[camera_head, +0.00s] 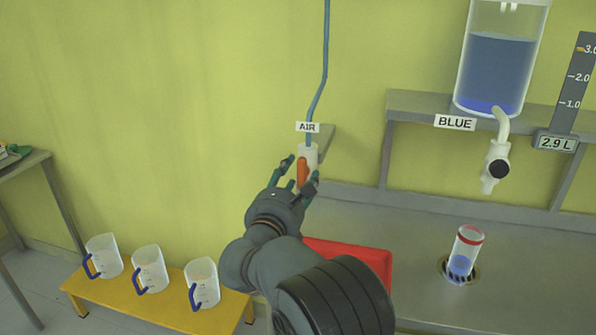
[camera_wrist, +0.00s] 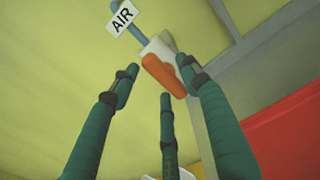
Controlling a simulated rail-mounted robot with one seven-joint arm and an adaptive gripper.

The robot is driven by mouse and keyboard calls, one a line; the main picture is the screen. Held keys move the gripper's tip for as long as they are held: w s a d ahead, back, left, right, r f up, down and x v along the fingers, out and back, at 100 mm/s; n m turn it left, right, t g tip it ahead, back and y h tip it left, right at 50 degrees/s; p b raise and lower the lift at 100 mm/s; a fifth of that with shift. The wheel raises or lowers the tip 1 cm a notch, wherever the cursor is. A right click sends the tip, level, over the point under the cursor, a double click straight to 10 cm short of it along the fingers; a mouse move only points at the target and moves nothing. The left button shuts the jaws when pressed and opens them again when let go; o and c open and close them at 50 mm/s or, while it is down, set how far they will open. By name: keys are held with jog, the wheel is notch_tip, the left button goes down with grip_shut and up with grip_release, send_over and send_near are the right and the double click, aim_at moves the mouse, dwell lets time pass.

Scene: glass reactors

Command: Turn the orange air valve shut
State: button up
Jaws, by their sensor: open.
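The orange air valve handle (camera_head: 303,171) hangs on a white valve body (camera_head: 309,153) under the AIR label (camera_head: 307,127), at the end of a blue hose (camera_head: 325,60). In the head view the handle points nearly straight down. My gripper (camera_head: 301,178) is open around or just in front of the handle. In the wrist view the orange handle (camera_wrist: 163,74) shows ahead, between the spread green fingers of my gripper (camera_wrist: 163,88). No finger clearly touches it. Part of the white body (camera_wrist: 160,48) shows behind the handle.
A red tray (camera_head: 350,255) lies beneath my arm. A yellow bench (camera_head: 150,307) with 3 jugs stands lower left. On the right, a blue-filled tank (camera_head: 497,65) with a white tap (camera_head: 497,168) sits above a small red-rimmed container (camera_head: 464,253) on the grey counter.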

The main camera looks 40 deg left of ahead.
jog(key=shift+w+a, duration=0.25)
jog(key=shift+w, duration=0.3)
jog(key=c, duration=0.4)
jog(key=c, duration=0.7)
